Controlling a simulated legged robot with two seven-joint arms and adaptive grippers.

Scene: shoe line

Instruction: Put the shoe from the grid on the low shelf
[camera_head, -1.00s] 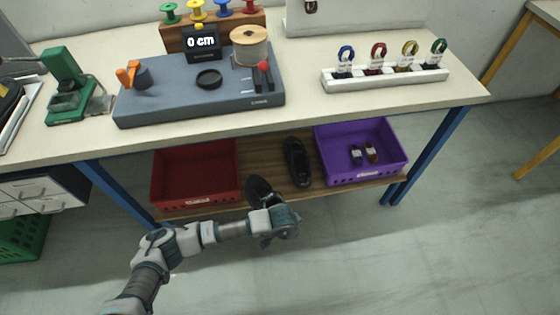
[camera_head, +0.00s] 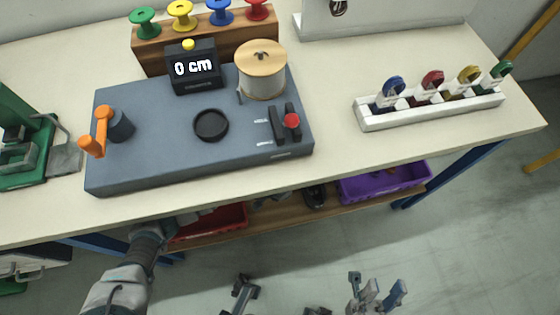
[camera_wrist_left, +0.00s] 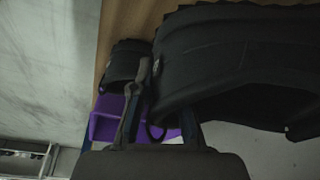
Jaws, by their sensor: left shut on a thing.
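A black shoe (camera_wrist_left: 235,60) fills the upper right of the left wrist view, close to the lens. My left gripper (camera_wrist_left: 160,108) is shut on it; the exact contact is dark and hard to make out. In the head view my left arm reaches under the table top, which hides most of that gripper and the held shoe. The low wooden shelf (camera_head: 280,216) shows as a strip below the table edge. Another dark shoe (camera_head: 315,197) stands on it, also seen in the left wrist view (camera_wrist_left: 122,65). My right gripper (camera_head: 377,290) is open and empty at the bottom, over the floor.
A red crate (camera_head: 222,220) and a purple crate (camera_head: 385,182) stand on the shelf, either side of the shoe. The table (camera_head: 340,150) above carries a grey machine (camera_head: 160,150), spools and a white rack (camera_head: 430,112). Blue table legs (camera_head: 450,172) stand nearby.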

